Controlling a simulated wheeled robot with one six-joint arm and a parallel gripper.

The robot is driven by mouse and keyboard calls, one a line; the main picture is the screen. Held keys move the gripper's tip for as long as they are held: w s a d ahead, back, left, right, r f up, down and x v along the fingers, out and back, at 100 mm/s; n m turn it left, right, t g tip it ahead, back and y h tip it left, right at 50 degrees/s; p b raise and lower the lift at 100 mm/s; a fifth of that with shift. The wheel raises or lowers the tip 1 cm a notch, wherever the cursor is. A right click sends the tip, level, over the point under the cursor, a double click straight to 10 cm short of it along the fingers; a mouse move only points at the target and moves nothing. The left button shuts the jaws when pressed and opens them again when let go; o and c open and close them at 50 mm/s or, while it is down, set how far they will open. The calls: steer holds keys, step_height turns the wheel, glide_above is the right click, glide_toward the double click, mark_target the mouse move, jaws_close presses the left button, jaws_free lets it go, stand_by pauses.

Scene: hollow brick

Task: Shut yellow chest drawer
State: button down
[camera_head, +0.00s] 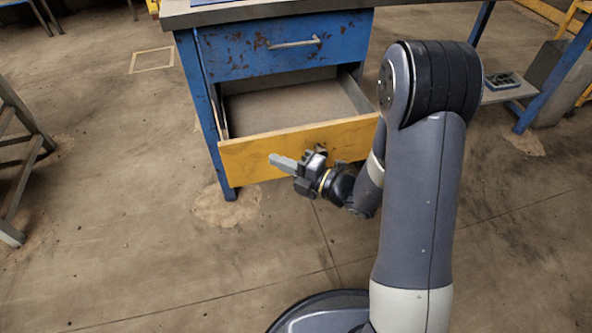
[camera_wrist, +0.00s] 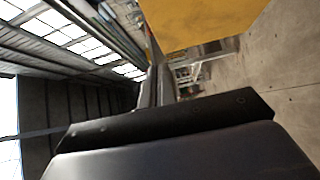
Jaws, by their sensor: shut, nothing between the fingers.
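The yellow drawer (camera_head: 240,158) of the blue chest (camera_head: 192,105) is pulled well out, and its inside looks empty. My gripper (camera_head: 273,161) is shut and empty. It points left across the drawer's front panel, overlapping its middle in the head view. Whether it touches the panel I cannot tell. In the wrist view the shut fingers (camera_wrist: 154,75) show in the middle, and the yellow panel (camera_wrist: 200,20) fills the top, beside the fingers. My arm hides the right end of the panel in the head view.
A blue upper drawer (camera_head: 285,48) with a metal handle is shut above the yellow one. A low shelf (camera_head: 510,92) with a small tray stands to the right. A stand or stool (camera_head: 20,150) is at the left. The floor in front is clear.

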mark_target(254, 141)
steer(key=w+a, duration=0.1)
steer(key=w, duration=0.1)
steer(key=w+a+b, duration=0.1)
steer(key=w+a, duration=0.1)
steer(key=shift+f+b, duration=0.1)
steer(key=shift+b, duration=0.2)
steer(key=shift+w+a, duration=0.2)
steer(key=shift+w, duration=0.3)
